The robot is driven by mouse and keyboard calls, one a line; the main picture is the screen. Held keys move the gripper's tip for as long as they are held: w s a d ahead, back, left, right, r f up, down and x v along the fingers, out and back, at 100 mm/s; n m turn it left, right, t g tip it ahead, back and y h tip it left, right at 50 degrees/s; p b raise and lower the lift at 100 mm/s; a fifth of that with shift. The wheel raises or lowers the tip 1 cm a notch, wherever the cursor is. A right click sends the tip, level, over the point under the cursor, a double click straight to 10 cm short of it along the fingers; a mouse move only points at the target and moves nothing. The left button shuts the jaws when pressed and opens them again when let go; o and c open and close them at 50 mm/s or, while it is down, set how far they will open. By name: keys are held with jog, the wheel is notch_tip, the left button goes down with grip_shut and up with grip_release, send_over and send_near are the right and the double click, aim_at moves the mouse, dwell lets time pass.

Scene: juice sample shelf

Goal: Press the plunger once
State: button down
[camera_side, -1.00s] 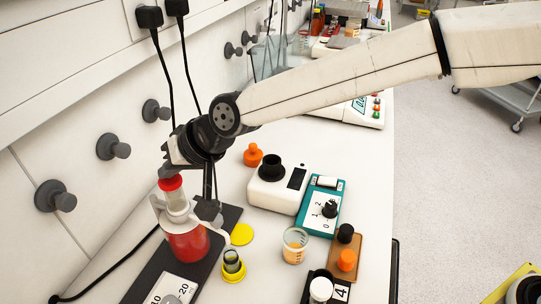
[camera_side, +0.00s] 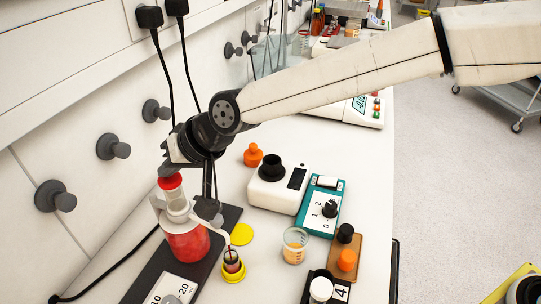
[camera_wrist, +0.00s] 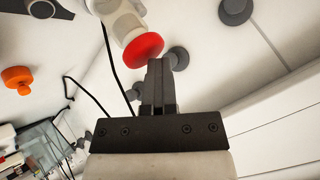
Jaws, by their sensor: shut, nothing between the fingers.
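A dispenser bottle with red liquid (camera_side: 187,243) stands on a dark base at the lower left in the side view. Its plunger has a red cap (camera_side: 170,182) above a clear barrel (camera_side: 175,200). My gripper (camera_side: 168,170) is shut and empty, pointing down right at the cap. In the wrist view the shut fingers (camera_wrist: 158,75) overlap the edge of the red cap (camera_wrist: 143,50). I cannot tell whether they touch it. The dispenser's thin spout ends above a small vial (camera_side: 232,262) in a yellow holder, and the vial looks reddish inside.
A yellow disc (camera_side: 241,234) lies beside the base. A white device (camera_side: 278,185), a teal meter (camera_side: 322,205), a small cup (camera_side: 295,244) and an orange stopper (camera_side: 253,155) stand to the right. Wall knobs (camera_side: 113,147) and black cables are behind my gripper.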

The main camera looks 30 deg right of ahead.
aim_at(173, 179)
jog(key=shift+r, duration=0.9)
jog(key=shift+r, duration=0.15)
jog(key=shift+r, duration=2.45)
jog(key=s+d+f+h, duration=0.15)
jog(key=d+f, duration=0.35)
jog(key=d, duration=0.8)
jog(key=w+d+f+h, duration=0.1)
jog(key=d+f+h, duration=0.3)
jog(key=d, duration=0.9)
jog(key=s+d+f+g+h, duration=0.1)
jog(key=s+d+f, duration=0.3)
jog(key=s+d, duration=0.4)
jog(key=s+d+f+m+g, duration=0.1)
jog(key=s+d+f+g, duration=0.1)
jog(key=s+d+f, duration=0.3)
jog(key=s+d, duration=0.4)
jog(key=d, duration=0.1)
jog(key=shift+f+h, duration=0.15)
jog(key=shift+h, duration=0.2)
